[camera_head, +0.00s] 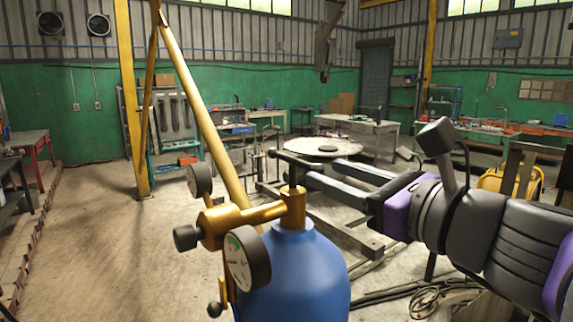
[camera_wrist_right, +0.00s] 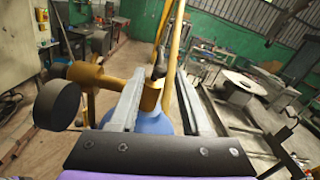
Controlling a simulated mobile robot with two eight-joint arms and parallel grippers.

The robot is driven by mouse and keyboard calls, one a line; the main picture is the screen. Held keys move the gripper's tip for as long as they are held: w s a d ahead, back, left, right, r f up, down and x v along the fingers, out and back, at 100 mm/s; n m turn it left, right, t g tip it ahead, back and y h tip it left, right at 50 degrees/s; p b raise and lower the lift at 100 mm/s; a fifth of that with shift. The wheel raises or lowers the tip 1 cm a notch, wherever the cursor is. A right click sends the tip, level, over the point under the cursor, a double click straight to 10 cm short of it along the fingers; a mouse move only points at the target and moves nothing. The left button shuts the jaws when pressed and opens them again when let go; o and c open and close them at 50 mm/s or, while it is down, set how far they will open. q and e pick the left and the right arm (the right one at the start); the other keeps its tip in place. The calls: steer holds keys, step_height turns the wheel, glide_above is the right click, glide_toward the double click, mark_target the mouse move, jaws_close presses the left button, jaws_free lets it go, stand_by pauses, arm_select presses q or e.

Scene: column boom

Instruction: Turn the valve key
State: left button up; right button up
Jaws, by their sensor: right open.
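A blue gas cylinder (camera_head: 300,278) stands upright in front of me with a brass valve (camera_head: 292,207) on top. The dark T-shaped valve key (camera_head: 293,172) rises from the valve, its crossbar roughly level. My right gripper (camera_head: 318,172) comes in from the right, open, with its fingertips just right of the key's stem. In the right wrist view the key (camera_wrist_right: 158,70) shows between and beyond the two open fingers (camera_wrist_right: 160,80); I cannot tell whether they touch it. The cylinder (camera_wrist_right: 152,124) is partly hidden there. My left gripper is not in view.
A brass regulator (camera_head: 228,222) with a round gauge (camera_head: 248,258) and a dark knob sticks out left of the valve. A yellow pole (camera_head: 205,105) stands behind. A round-topped table (camera_head: 325,146) and workbenches stand farther back.

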mark_target(295, 162)
steer(key=p+x, duration=0.1)
steer(key=x, duration=0.8)
steer(key=shift+w+a, duration=0.2)
steer(key=shift+w, duration=0.05)
steer(key=shift+f, duration=0.1)
jaws_close()
